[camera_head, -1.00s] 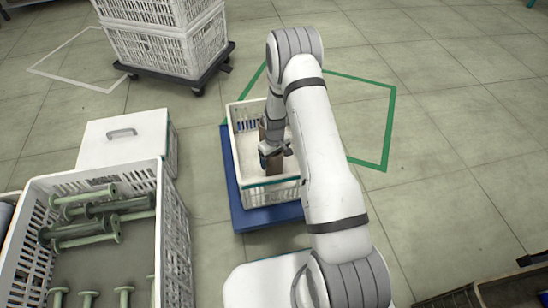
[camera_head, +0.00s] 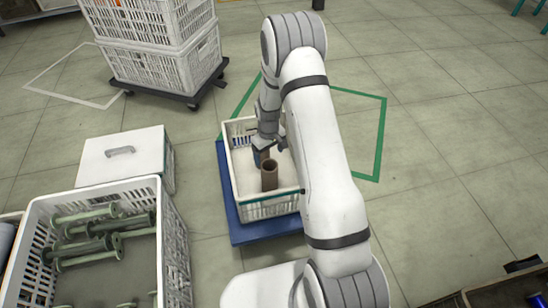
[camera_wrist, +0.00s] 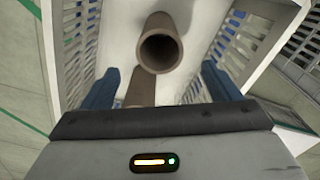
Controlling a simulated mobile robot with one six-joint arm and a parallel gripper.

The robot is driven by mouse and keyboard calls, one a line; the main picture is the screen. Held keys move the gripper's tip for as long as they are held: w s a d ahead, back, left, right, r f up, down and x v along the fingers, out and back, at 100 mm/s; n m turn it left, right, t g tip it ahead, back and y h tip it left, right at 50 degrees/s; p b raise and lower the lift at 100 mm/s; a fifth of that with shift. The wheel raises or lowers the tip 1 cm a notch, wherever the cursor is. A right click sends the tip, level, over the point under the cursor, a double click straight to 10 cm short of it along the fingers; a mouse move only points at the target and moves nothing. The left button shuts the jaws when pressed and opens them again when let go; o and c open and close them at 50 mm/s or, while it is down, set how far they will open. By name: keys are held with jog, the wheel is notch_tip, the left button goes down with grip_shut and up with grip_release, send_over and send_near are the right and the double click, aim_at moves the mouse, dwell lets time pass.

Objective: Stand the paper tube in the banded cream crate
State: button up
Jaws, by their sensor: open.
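The brown paper tube (camera_head: 269,176) stands upright, open end up, inside the cream crate (camera_head: 234,172) with the green band near its front rim. In the wrist view the tube (camera_wrist: 160,50) shows its round mouth, ahead of my fingertips. My gripper (camera_head: 267,150) is over the crate, just behind the tube in the head view. In the wrist view its blue fingers (camera_wrist: 162,84) are spread wide, with no contact on the tube visible. A second brown piece (camera_wrist: 139,90) shows between the fingers; I cannot tell if it is another tube. The tube's foot is hidden.
The crate sits on a blue base (camera_head: 231,218). A larger crate (camera_head: 176,240) of green bobbins is at lower left, with a white lidded box (camera_head: 122,158) behind it. Stacked crates (camera_head: 150,60) stand on a dolly. The floor at right is mostly clear.

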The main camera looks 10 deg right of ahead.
jog(key=s+r+m, duration=0.1)
jog(key=s+r, duration=0.4)
jog(key=r, duration=0.5)
jog(key=s+r+m, duration=0.1)
jog(key=s+r, duration=0.3)
jog(key=r, duration=0.6)
jog(key=s+r+m, duration=0.1)
jog(key=s+r, duration=0.4)
jog(key=s, duration=0.4)
jog(key=s+r+m+t, duration=0.1)
jog(key=s+r, duration=0.4)
jog(key=s, duration=0.5)
jog(key=shift+s+r+m, duration=0.15)
jog(key=shift+r+m, duration=0.2)
jog(key=shift+m, duration=0.05)
